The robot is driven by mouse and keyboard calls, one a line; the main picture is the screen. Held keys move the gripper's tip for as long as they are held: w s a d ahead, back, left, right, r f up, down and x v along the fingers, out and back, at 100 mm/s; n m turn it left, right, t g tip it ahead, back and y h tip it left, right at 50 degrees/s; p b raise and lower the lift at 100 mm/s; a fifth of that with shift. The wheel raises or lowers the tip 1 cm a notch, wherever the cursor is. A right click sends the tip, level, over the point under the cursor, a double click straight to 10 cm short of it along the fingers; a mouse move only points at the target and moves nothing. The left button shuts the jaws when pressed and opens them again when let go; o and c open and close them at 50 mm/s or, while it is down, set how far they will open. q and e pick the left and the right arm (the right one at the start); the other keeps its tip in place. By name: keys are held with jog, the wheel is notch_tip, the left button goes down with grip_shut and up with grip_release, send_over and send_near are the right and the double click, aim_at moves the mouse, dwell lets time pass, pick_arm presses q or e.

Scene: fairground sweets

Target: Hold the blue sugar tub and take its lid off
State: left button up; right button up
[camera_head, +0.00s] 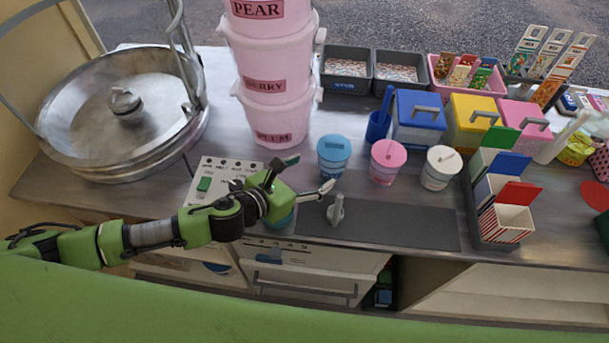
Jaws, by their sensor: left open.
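A small tub with a blue lid (334,145) stands upright on the steel counter, its lid on. A larger blue box (418,112) with a grey handle on top stands at the back; I cannot tell for certain which is the sugar tub, as labels are too small to read. My left gripper (309,174) reaches in from the left, open and empty, its fingers pointing right. It is just left of and in front of the small blue-lidded tub, apart from it. A teal round thing (281,221) shows partly beneath the gripper. My right gripper is not in view.
A pink-lidded tub (388,161) and a white-lidded tub (441,167) stand right of the small blue one. A grey mat (400,225) carries a small grey upright object (336,210). Stacked pink buckets (275,120) rise behind the gripper. A striped-carton rack (497,222) stands right.

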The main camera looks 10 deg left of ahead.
aim_at(323, 165)
pick_arm(q)
jog(key=b+x, duration=0.1)
jog(key=x, duration=0.2)
jog(key=shift+w+d+f, duration=0.15)
jog(key=shift+f, duration=0.05)
jog(key=x, duration=0.4)
jog(key=shift+w+d, duration=0.1)
jog(key=shift+w, duration=0.05)
jog(key=shift+w+d+f, duration=0.15)
jog(key=shift+w+d, duration=0.1)
jog(key=shift+w, duration=0.25)
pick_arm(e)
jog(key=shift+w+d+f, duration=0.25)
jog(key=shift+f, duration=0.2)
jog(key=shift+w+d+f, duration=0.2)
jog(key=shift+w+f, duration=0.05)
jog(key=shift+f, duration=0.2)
pick_arm(q)
jog(key=c, duration=0.7)
jog(key=shift+d, duration=0.15)
jog(key=shift+w+r, duration=0.1)
jog(key=shift+r, duration=0.2)
jog(key=shift+r+p, duration=0.45)
jog(key=shift+p, duration=0.3)
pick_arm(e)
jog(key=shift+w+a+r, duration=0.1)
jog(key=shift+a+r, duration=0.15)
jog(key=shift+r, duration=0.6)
